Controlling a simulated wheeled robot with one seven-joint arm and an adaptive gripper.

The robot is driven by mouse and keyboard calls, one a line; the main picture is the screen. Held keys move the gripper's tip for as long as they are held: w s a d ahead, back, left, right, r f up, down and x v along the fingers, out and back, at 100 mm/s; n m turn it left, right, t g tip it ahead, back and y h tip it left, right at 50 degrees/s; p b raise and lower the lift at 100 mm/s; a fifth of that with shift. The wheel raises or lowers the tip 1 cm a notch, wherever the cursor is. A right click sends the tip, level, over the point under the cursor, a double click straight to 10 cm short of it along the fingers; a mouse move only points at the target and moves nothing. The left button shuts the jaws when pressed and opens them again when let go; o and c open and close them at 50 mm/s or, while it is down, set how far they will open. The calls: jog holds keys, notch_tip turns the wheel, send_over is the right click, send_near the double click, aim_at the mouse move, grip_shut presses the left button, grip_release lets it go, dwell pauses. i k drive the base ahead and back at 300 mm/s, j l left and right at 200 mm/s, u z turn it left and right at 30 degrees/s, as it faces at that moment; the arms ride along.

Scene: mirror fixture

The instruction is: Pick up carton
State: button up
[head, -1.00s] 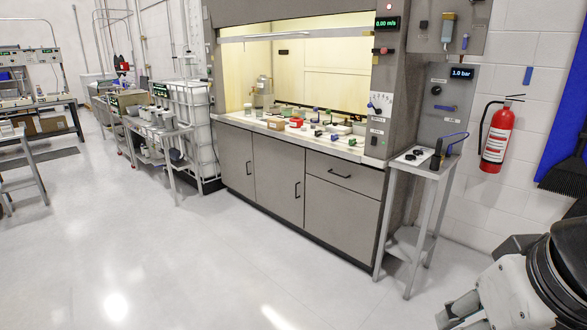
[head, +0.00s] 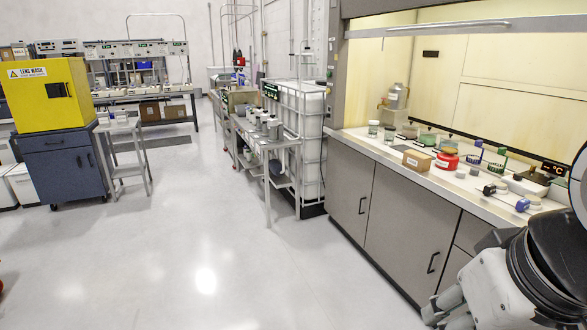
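A small brown carton (head: 417,160) with a pale label sits upright near the front edge of the fume hood worktop (head: 452,182), left of a red-lidded container (head: 447,159). Other brown boxes (head: 150,110) stand on the lower shelf of the far bench. My gripper (head: 446,311) is at the lower right, in front of the hood cabinets, well apart from the carton. Its fingertips are only partly in view, small and blurred, and I see nothing held. I cannot tell whether it is open.
Jars, bottles and small tools crowd the hood worktop beside the carton. A trolley with grey containers (head: 268,140) and a white caged tank (head: 303,150) stand left of the hood. A yellow cabinet (head: 50,94) is at far left. The central floor (head: 200,230) is clear.

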aim_at(416, 160)
jog(key=i+j+u, duration=0.1)
jog(key=i, duration=0.65)
jog(key=i+j, duration=0.1)
jog(key=i, duration=0.7)
jog(key=i+l+z, duration=0.15)
jog(key=i+z, duration=1.15)
jog(key=i+j+z, duration=0.25)
jog(key=z, duration=0.15)
